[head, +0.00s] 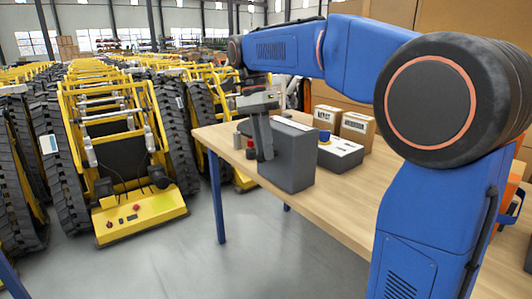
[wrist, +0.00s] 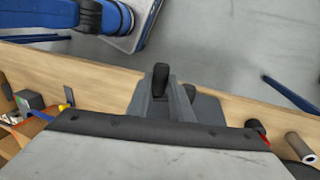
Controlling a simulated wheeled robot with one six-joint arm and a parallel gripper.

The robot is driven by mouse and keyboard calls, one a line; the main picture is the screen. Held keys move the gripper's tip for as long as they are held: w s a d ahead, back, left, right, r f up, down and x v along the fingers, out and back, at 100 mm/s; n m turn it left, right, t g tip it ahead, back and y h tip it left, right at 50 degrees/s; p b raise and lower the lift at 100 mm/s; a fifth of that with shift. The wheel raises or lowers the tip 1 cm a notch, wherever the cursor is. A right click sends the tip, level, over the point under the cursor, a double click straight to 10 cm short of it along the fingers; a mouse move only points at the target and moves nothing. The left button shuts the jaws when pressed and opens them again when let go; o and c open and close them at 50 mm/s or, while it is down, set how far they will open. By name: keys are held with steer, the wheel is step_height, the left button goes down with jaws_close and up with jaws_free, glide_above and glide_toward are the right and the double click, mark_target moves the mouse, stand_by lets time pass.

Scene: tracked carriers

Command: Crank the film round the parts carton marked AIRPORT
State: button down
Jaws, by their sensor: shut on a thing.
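A grey box-shaped machine (head: 294,160) stands at the table's left edge; part of it shows in the wrist view (wrist: 207,108). My gripper (head: 265,157) reaches down against its left side. The gripper is shut on what looks like a dark crank handle, seen in the wrist view (wrist: 160,76); the contact is partly hidden. Two brown cartons with white labels stand farther back, a left carton (head: 326,117) and a right carton (head: 357,129). Their lettering is too small for me to tell which reads AIRPORT. No film around a carton can be made out.
A dark box with a white top (head: 340,154) and a blue round piece on it stands beside the machine. The wooden table (head: 345,195) is clear in front. Yellow tracked carriers (head: 135,215) fill the left floor.

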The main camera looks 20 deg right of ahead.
steer(key=shift+w+a+r+g, duration=0.1)
steer(key=shift+w+r+g, duration=0.2)
steer(key=shift+g, duration=0.5)
steer(key=shift+w, duration=0.1)
steer(key=c, duration=1.6)
jaws_free()
